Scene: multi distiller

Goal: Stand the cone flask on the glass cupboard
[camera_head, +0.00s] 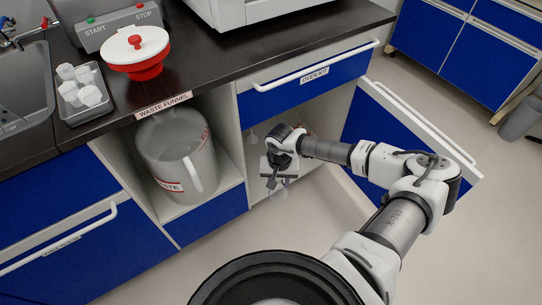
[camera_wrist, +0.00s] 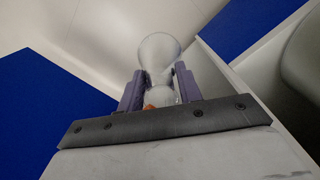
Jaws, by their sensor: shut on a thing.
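My gripper (camera_head: 278,172) is at the open front of the lower cupboard (camera_head: 228,105) under the drawer labelled OVEN KIT. It is shut on a clear glass flask (camera_head: 281,192), which hangs just below the fingers and is faint against the pale background. In the wrist view, my gripper (camera_wrist: 159,88) has its two purple-grey fingers on either side of the flask's narrow part. The flask's rounded wide end (camera_wrist: 159,50) points away from the palm. No label naming a glass cupboard is readable.
The cupboard's blue door (camera_head: 372,135) stands open to the right, behind my arm. A large grey jug (camera_head: 177,155) fills the open bay to the left, under the WASTE FUNNEL label. A red-and-white funnel (camera_head: 135,48) stands on the dark counter (camera_head: 200,70). Floor in front is clear.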

